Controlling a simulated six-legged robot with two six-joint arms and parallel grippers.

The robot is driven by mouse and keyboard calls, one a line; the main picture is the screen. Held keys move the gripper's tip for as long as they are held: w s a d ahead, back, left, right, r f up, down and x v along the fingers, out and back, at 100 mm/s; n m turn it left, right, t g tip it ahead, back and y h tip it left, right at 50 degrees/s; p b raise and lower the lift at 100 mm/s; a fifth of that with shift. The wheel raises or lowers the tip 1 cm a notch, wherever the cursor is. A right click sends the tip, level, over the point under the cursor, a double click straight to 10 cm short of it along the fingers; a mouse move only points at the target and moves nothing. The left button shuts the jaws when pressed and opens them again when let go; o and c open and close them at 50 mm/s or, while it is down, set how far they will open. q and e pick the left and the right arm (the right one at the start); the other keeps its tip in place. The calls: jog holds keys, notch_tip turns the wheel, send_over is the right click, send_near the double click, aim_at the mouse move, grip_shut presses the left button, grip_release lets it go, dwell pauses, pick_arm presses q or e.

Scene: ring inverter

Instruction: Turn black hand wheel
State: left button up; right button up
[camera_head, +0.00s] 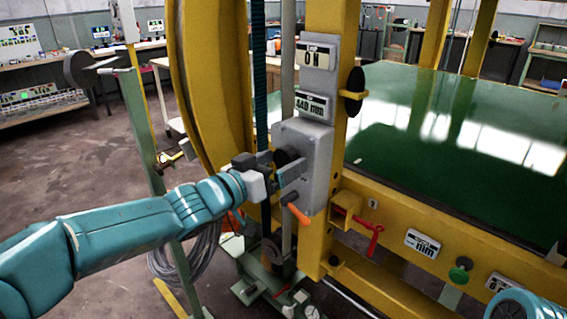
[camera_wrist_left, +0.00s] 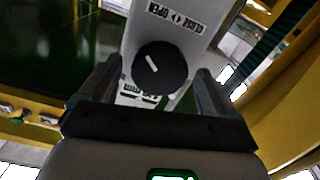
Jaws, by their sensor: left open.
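A round black knob with a white mark (camera_wrist_left: 160,67) sits on a grey panel in the left wrist view, beside an OPEN/CLOSE label. In the head view a dark round knob (camera_head: 287,156) shows on the grey box, partly behind my left gripper (camera_head: 279,169). My left gripper is open, and in its wrist view the fingers (camera_wrist_left: 157,88) stand on either side of the knob. Contact cannot be told. Another black wheel (camera_head: 355,90) is on the yellow post, higher and to the right. My right gripper is not in view.
The grey box (camera_head: 310,150) carries an orange-handled lever (camera_head: 298,214) just below my left gripper. A yellow ring frame (camera_head: 205,80) rises behind it. A red handle (camera_head: 374,238) and green knob (camera_head: 459,273) are on the lower beam. A green post (camera_head: 140,130) stands left.

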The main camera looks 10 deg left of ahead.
pick_arm(q)
jog(key=shift+w+d, duration=0.45)
jog(key=shift+w, duration=0.05)
jog(key=c, duration=1)
jog(key=shift+c, duration=0.2)
jog(key=shift+m, duration=0.3)
